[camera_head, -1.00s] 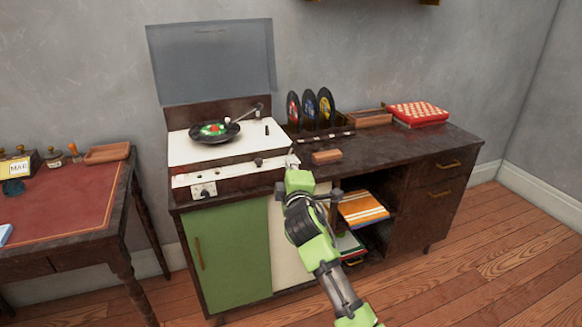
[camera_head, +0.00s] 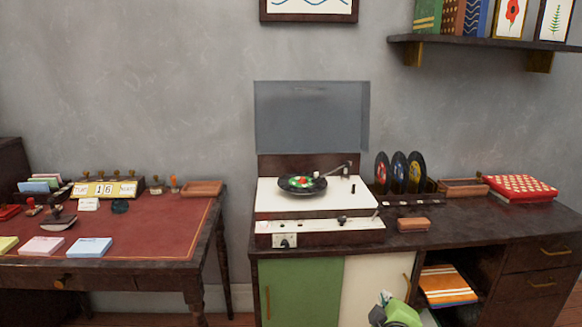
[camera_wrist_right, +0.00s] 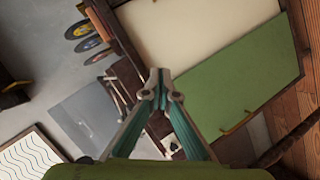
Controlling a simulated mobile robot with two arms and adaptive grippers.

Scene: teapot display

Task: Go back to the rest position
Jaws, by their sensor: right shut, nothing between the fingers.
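My right gripper (camera_head: 385,297) shows at the bottom of the head view, in front of the cabinet's cream door (camera_head: 375,280). In the right wrist view its fingertips (camera_wrist_right: 160,76) meet with nothing between them. The fingers overlap the cabinet's green door (camera_wrist_right: 240,75) and cream door (camera_wrist_right: 190,25) in that view. The gripper holds nothing. My left gripper is in neither current view.
The cabinet carries a record player (camera_head: 316,196) with its lid raised, a record rack (camera_head: 405,200), a brown block (camera_head: 413,224) and a red patterned box (camera_head: 520,187). A red-topped desk (camera_head: 140,225) stands left. A wall shelf (camera_head: 480,42) hangs upper right.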

